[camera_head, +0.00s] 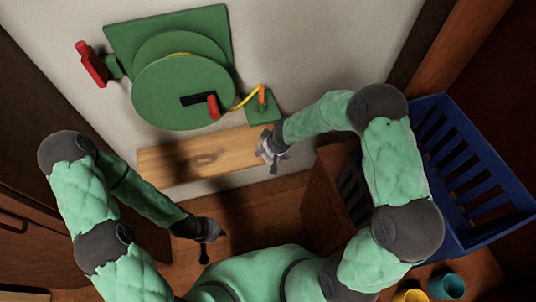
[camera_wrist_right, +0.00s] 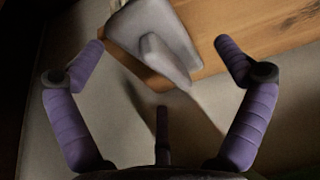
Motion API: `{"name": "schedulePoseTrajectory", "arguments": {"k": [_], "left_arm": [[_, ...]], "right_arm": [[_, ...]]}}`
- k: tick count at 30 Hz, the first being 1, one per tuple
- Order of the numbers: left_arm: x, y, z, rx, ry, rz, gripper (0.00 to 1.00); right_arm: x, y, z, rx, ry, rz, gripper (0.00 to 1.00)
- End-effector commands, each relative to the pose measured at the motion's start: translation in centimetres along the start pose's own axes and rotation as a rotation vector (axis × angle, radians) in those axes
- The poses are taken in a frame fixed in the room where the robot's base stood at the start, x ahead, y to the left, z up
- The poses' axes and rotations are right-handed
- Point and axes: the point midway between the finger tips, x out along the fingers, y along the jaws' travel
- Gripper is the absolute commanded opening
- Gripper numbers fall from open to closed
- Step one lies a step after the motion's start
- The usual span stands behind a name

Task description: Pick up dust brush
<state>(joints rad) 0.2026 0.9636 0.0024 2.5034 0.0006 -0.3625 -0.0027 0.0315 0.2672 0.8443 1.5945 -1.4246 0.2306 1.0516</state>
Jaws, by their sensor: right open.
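The dust brush (camera_wrist_right: 165,58) appears to be the grey object in the right wrist view. It has a broad flat head and a short raised handle, and lies at the edge of a wooden board. My right gripper (camera_wrist_right: 160,46) is open, with its purple fingers spread on either side of the brush and apart from it. In the head view my right gripper (camera_head: 270,150) is at the right end of the wooden board (camera_head: 190,162) and mostly covers the brush. My left gripper (camera_head: 211,232) hangs low over the brown floor, away from the board; its fingers are too dark to read.
A green hose reel (camera_head: 180,88) with a red and black crank is on the pale wall above the board. A red-handled tap (camera_head: 91,64) is at upper left. A blue crate (camera_head: 455,150) stands at right, with a teal cup (camera_head: 447,286) and yellow cup (camera_head: 411,296) below.

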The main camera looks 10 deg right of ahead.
Motion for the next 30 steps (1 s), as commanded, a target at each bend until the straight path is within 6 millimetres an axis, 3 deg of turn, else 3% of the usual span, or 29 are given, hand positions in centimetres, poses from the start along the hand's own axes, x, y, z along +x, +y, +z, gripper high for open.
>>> {"name": "schedulePoseTrajectory", "arguments": {"k": [6,15,17,22,30], "left_arm": [[1.1,-0.4,0.0,0.000,0.000,0.000,0.00],[1.1,-0.4,0.0,0.000,0.000,0.000,0.00],[1.1,-0.4,0.0,0.000,0.000,0.000,0.00],[1.1,-0.4,-0.1,0.000,0.000,0.000,0.00],[1.1,-0.4,-0.1,0.000,0.000,0.000,0.00]], "right_arm": [[2.8,0.1,0.1,-0.001,0.000,-0.001,1.00],[3.1,0.1,0.0,0.000,0.000,-0.001,1.00],[3.1,0.1,0.0,0.000,0.000,-0.001,0.86],[3.1,0.1,0.0,0.000,0.000,-0.001,0.38],[3.1,0.1,0.1,0.000,0.000,-0.001,0.35]]}}
